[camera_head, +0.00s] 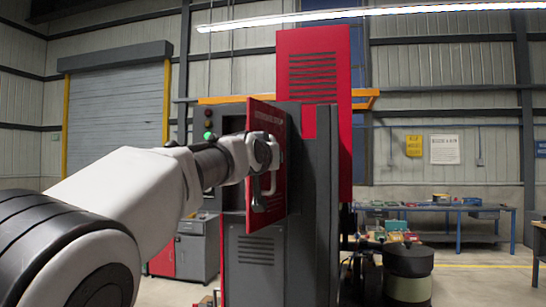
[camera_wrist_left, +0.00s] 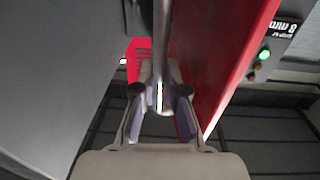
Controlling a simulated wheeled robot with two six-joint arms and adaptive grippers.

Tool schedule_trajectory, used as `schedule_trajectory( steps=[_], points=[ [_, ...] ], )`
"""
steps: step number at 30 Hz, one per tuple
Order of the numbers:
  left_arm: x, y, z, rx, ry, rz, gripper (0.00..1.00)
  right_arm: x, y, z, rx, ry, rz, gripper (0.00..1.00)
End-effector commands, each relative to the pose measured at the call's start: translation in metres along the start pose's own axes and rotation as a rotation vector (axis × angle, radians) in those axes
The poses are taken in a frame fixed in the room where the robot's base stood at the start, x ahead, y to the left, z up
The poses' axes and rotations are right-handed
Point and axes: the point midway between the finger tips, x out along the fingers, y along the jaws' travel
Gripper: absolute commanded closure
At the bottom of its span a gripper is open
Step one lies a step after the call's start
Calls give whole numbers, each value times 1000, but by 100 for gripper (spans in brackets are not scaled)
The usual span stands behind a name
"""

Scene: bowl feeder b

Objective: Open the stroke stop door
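The stroke stop door (camera_head: 279,205) is a red panel on the front of a grey and red machine. It stands swung outward, its left edge nearer me, with a dark opening (camera_head: 233,124) beside it. Its pale handle (camera_head: 270,183) is partly hidden by my left arm. My left gripper (camera_head: 262,170) is at the handle. In the left wrist view the metal handle bar (camera_wrist_left: 160,45) runs between the two fingers (camera_wrist_left: 160,92), which stand apart with gaps visible on both sides. The red door (camera_wrist_left: 205,60) fills the right of the bar there. My right gripper is out of view.
The grey machine cabinet (camera_head: 255,262) stands below the door. A green lamp (camera_head: 209,136) glows left of the opening. A dark round container (camera_head: 408,262) stands to the right, with a workbench (camera_head: 450,209) behind. The floor at far right looks mostly clear.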

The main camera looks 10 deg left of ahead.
Motion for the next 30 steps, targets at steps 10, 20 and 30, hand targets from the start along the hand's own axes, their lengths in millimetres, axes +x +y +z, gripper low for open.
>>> schedule_trajectory(
  steps=[10,20,30],
  points=[
    [0,0,0,0,0,0,63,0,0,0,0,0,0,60],
    [-17,1,-1,-1,0,3,63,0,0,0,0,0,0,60],
    [-53,0,0,-2,-2,-1,63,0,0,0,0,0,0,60]
  ],
)
